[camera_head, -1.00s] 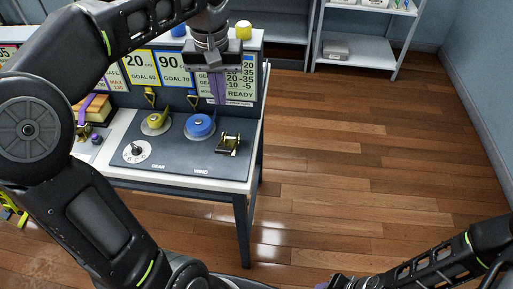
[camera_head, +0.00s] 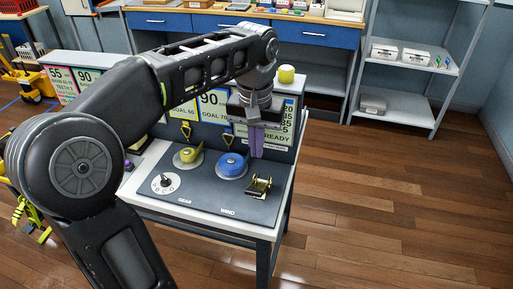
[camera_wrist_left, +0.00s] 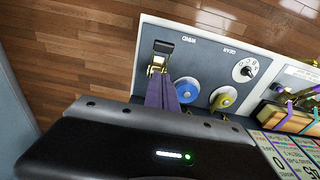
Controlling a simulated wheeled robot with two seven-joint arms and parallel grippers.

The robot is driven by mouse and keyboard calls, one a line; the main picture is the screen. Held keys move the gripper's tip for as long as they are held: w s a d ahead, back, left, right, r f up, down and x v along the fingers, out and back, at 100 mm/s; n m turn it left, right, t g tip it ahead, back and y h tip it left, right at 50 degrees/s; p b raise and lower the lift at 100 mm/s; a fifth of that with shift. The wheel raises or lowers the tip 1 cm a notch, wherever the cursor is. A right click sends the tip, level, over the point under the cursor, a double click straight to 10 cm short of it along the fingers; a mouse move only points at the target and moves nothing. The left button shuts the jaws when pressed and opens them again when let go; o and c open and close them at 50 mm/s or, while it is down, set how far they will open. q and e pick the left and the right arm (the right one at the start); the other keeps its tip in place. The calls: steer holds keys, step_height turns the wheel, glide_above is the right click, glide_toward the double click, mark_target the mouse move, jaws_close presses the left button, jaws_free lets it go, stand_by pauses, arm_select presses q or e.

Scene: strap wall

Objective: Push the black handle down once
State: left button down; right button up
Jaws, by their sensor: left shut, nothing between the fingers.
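The brass ratchet (camera_head: 259,186) sits at the right end of the dark panel marked WIND. Its black handle (camera_wrist_left: 164,47) shows in the left wrist view as a dark piece at the ratchet's far end. My left gripper (camera_head: 257,154) points down with its purple fingers shut and empty. It hangs above and slightly behind the ratchet, in front of the sign board. In the left wrist view the purple fingertips (camera_wrist_left: 160,82) appear just short of the ratchet. Whether they touch it I cannot tell. My right gripper is out of view.
A blue round knob (camera_head: 231,163) stands left of the ratchet, with a yellow knob (camera_head: 188,154) and a white dial (camera_head: 162,183) farther left. The upright sign board (camera_head: 282,140) stands close behind. Floor to the right is clear.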

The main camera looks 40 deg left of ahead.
arm_select(q)
glide_above(255, 190)
steer(key=w, duration=0.2)
step_height(255, 190, down, 6)
steer(key=shift+s+a+f+p, duration=0.1)
steer(key=shift+s+f+p, duration=0.3)
steer(key=shift+f, duration=0.45)
steer(key=shift+s+f+p, duration=0.15)
steer(key=shift+s+f, duration=0.35)
steer(key=shift+f, duration=0.35)
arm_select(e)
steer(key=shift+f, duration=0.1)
